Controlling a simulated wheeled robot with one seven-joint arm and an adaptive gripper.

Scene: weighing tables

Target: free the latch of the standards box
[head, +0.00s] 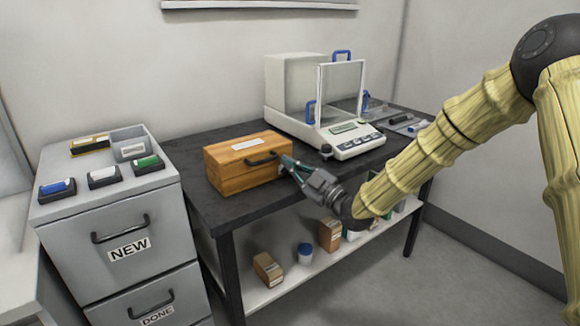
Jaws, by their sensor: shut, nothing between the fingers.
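The standards box (230,172) is a wooden box with a white label on its lid, standing on the dark table (215,212) left of the balance. Its lid looks down. Whether the fingertips touch the box I cannot tell. The latch itself is too small or hidden behind the fingers to make out.
A balance (352,143) with a glass draft shield and blue handles stands behind my gripper. A grey cabinet (160,200) with drawers marked NEW and DONE stands at left. A lower shelf (330,262) holds small boxes and a jar. The table's front left is clear.

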